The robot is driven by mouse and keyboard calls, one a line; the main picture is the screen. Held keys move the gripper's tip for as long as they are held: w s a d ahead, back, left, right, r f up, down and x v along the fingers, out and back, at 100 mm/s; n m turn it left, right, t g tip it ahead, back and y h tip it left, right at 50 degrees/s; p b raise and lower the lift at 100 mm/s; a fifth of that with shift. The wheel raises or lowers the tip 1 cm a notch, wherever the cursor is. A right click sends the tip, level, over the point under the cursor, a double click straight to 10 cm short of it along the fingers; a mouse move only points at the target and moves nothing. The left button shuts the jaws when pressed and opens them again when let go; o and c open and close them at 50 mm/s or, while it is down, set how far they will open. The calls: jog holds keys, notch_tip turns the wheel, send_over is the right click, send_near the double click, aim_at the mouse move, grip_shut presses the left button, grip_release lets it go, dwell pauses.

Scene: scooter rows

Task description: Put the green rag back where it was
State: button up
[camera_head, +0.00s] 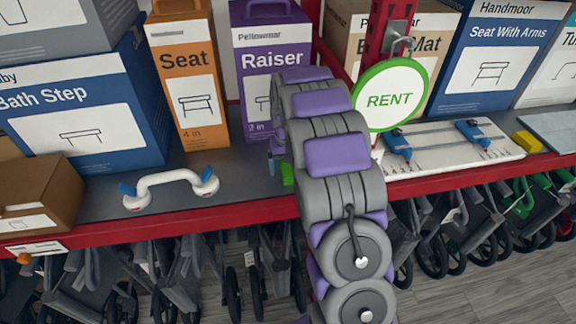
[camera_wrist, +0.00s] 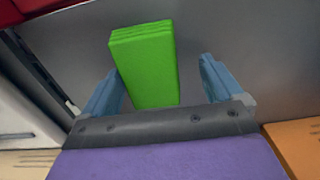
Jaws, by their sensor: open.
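The green rag (camera_wrist: 146,62) is a bright green folded block lying on the grey shelf top in the wrist view. The rag appears to rest on the shelf (camera_head: 236,178).
Behind the rag stand an orange Seat box (camera_head: 186,75) and a purple Raiser box (camera_head: 270,50). A white grab handle (camera_head: 170,180) lies left; a white board (camera_head: 450,150) with blue clamps lies right. A round RENT sign (camera_head: 390,96) hangs close to my arm. Folded walkers fill the space below.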

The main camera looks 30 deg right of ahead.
aim_at(290, 167)
jog(key=r, duration=0.2)
jog(key=d+r, duration=0.1)
jog(key=r, duration=0.4)
jog(key=shift+d+r+p, duration=0.25)
jog(key=shift+d+p, duration=0.1)
jog(key=shift+p, duration=0.05)
jog(key=s+a+r+n, duration=0.1)
jog(key=s+a+r, duration=0.8)
jog(key=s, duration=0.3)
jog(key=s+a, duration=0.2)
jog(key=s, duration=0.7)
jog(key=s+a+f+n+g, duration=0.1)
jog(key=s+a, duration=0.2)
jog(key=s, duration=0.6)
jog(key=s+a+n, duration=0.1)
jog(key=s+a, duration=0.2)
jog(key=s, duration=0.7)
jog(key=shift+a+f+g, duration=0.25)
jog(key=shift+f+g, duration=0.05)
jog(key=shift+g, duration=0.1)
